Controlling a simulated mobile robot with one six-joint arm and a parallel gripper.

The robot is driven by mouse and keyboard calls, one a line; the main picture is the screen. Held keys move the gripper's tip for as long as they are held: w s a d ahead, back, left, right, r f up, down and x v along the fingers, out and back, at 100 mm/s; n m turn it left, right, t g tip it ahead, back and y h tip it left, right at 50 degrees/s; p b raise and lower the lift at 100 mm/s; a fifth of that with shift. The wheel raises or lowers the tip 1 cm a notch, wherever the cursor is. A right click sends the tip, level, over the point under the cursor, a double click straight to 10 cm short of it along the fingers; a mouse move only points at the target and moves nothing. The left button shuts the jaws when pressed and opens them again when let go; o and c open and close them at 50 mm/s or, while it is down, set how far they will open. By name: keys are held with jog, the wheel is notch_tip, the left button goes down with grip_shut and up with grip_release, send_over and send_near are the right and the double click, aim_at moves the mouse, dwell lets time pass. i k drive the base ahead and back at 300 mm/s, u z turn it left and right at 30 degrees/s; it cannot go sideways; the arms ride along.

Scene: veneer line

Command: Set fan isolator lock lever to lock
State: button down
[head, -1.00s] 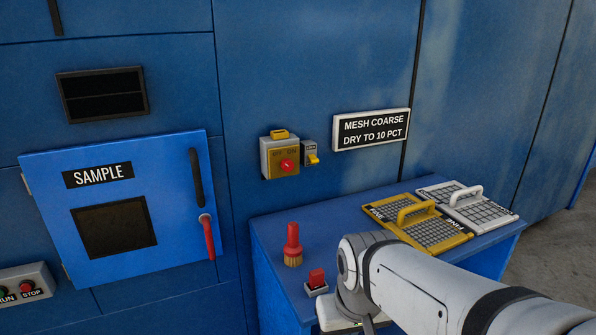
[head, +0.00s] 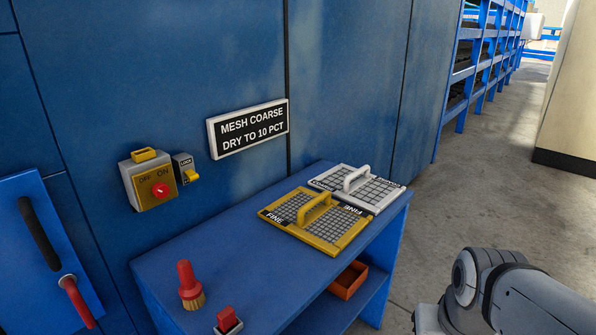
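The fan isolator (head: 151,181) is a grey box with a yellow face, OFF and ON marks and a red knob (head: 160,190), on the blue panel left of the sign. Beside it on the right is a small grey lock unit (head: 184,163) with a dark label and a yellow lever (head: 192,176). The lever sits low on the unit; its exact setting is too small to tell. My arm shows at the lower right, well away from the isolator. My gripper's fingers are out of the picture.
Below stands a blue table (head: 190,240) holding a yellow mesh screen (head: 330,237), a white mesh screen (head: 375,196), a red brush (head: 187,280) and a red-topped block (head: 228,321). An orange bin (head: 349,281) is on its lower shelf. Floor (head: 460,200) at right is clear.

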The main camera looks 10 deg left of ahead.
aim_at(190, 174)
jog(key=z, duration=0.25)
jog(key=k, duration=1.35)
jog(key=u, duration=1.05)
jog(key=i, duration=1.5)
jog(key=u, duration=0.05)
